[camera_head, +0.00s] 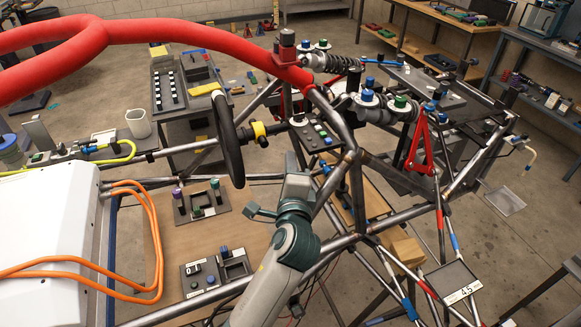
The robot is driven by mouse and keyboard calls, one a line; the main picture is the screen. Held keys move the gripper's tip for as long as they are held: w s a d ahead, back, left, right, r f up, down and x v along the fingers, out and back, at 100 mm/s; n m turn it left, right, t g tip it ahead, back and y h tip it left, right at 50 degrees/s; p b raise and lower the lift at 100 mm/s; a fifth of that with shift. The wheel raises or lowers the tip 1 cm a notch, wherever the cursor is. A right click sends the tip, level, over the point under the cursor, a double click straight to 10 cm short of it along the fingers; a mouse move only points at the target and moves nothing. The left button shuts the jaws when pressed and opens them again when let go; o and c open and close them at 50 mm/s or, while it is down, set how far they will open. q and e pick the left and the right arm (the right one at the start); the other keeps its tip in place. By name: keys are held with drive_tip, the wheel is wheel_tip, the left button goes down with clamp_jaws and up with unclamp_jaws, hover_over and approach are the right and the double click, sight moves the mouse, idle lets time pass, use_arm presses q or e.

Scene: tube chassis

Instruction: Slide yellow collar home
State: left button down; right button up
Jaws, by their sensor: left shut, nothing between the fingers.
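The yellow collar (259,129) is a small ring around the dark steering shaft (275,128), just right of the black steering wheel (227,145). A dark piece shows just below the collar. I cannot tell whether the collar is seated against the mount at the shaft's right end. My left arm rises from the bottom middle, and its left gripper (297,184) is below and right of the collar, apart from it. It is shut and empty; its fingertips are hard to make out. My right gripper is not in view.
Chassis tubes (345,175) cross close around my left arm. A small switch panel (317,134) stands right of the shaft. A red padded tube (150,32) arches above. Trays of knobs (202,205) lie on the wooden board (170,248) below. A white case with orange cables (45,235) fills the lower left.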

sight(267, 146)
use_arm(q)
drive_tip(key=w+a+p, duration=0.1)
drive_tip(key=w, duration=0.1)
drive_tip(key=w+a+p, duration=0.1)
drive_tip(key=a+p, duration=0.1)
drive_tip(key=shift+w+a+r+p, duration=0.2)
drive_tip(key=shift+w+a+p, duration=0.1)
drive_tip(key=shift+w, duration=0.1)
idle(0.4)
drive_tip(key=shift+s+a+p, duration=0.25)
drive_tip(key=shift+a+p, duration=0.45)
drive_tip(key=shift+a, duration=0.2)
